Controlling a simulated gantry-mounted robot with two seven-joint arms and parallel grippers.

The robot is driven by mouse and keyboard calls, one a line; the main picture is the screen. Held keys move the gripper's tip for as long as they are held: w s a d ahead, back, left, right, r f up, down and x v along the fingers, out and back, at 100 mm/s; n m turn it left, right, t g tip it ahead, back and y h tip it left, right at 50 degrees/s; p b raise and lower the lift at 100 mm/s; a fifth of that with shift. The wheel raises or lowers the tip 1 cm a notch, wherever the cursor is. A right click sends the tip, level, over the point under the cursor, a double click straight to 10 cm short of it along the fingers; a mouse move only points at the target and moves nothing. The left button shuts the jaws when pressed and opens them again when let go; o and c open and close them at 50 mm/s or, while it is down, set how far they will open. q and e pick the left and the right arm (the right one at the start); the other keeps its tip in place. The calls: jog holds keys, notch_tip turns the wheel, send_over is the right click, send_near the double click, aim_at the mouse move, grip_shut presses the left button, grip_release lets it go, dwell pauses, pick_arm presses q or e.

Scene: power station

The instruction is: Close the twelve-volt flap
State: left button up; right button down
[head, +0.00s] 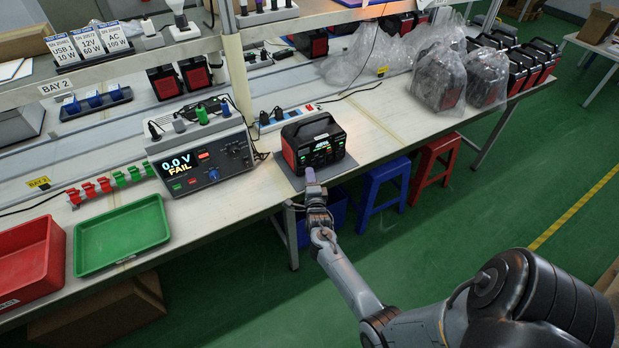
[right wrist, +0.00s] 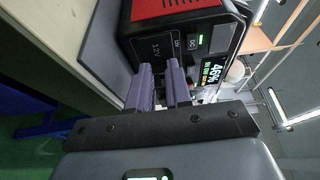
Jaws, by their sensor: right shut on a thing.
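The power station (head: 313,146) is a black box with red trim and a carry handle, standing on a grey mat near the table's front edge. In the right wrist view its front face (right wrist: 181,48) shows sideways, with 12V and DC markings, a green light and a screen reading 46%. My right gripper (head: 311,178) is at the lower front of the power station. In the right wrist view its purple fingers (right wrist: 160,84) are close together at the face, by the 12V marking. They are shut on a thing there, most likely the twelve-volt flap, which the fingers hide. My left gripper is out of view.
A tester (head: 205,160) reading 0.0 V FAIL stands left of the power station. A green tray (head: 122,238) and a red tray (head: 30,262) lie further left. Bagged power stations (head: 440,80) stand at the right. Blue (head: 385,172) and red (head: 437,146) stools stand by the table.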

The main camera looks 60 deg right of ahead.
jog(key=shift+s+d+r+n+t+y+p, duration=0.1)
jog(key=shift+d+n+t+y+p, duration=0.35)
jog(key=shift+n+t+y, duration=0.6)
jog(key=shift+w+d+n+t+y, duration=0.1)
jog(key=shift+d+n+t+y, duration=0.2)
jog(key=shift+n+t+y, duration=0.45)
jog(key=shift+w+d+n+t+y, duration=0.1)
jog(key=shift+d+n+t+y, duration=0.25)
jog(key=shift+y, duration=0.65)
jog(key=shift+a, duration=0.15)
jog(key=c, duration=1)
grip_release()
jog(key=shift+c, duration=0.2)
